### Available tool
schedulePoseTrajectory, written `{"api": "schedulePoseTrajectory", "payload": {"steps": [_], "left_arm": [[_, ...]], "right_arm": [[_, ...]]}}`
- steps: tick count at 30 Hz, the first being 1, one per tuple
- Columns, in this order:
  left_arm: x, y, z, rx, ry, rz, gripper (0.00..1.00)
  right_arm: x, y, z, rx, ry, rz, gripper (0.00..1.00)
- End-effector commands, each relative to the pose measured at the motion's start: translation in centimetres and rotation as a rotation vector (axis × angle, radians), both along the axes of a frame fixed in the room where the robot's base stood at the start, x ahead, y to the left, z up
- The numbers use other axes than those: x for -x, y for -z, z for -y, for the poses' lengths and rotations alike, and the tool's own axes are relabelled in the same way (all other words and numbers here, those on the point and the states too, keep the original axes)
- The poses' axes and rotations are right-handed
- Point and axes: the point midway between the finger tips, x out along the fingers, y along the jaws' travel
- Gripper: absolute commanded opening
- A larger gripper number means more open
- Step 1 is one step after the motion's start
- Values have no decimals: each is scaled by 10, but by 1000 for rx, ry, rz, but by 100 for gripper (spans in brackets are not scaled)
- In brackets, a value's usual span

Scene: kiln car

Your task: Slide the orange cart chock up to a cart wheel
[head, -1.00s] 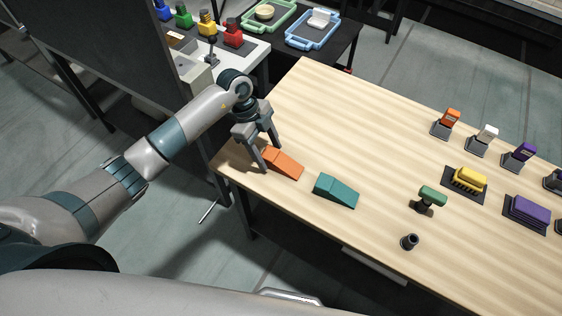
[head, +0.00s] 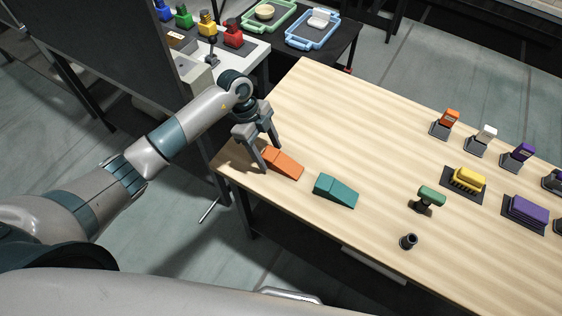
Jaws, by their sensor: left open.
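The orange cart chock (head: 284,163) is a wedge lying on the wooden table near its left front corner. My left gripper (head: 270,158) is open, pointing down at the chock's left end. One finger is at the near side of that end and the other at the far side; I cannot tell whether they touch it. A teal wedge (head: 335,191) lies just right of the orange one, apart from it. No cart wheel shows in this view. My right gripper is not in view.
On the table's right stand a green-handled tool (head: 431,196), a small black cup (head: 408,242), a yellow brush (head: 467,180), a purple block (head: 527,211) and several small coloured-top items. The table's middle and back (head: 340,110) are clear. The front edge is close to the wedges.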

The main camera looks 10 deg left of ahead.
Motion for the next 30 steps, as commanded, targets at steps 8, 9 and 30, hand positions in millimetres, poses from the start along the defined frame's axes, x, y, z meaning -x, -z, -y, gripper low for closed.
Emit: {"api": "schedulePoseTrajectory", "payload": {"steps": [8, 9, 30], "left_arm": [[0, 0, 0, 0, 0, 0, 44], [0, 0, 0, 0, 0, 0, 35], [0, -18, 0, 1, 1, 1, 13]], "right_arm": [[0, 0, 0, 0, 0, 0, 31], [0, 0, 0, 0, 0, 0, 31], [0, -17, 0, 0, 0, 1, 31]]}}
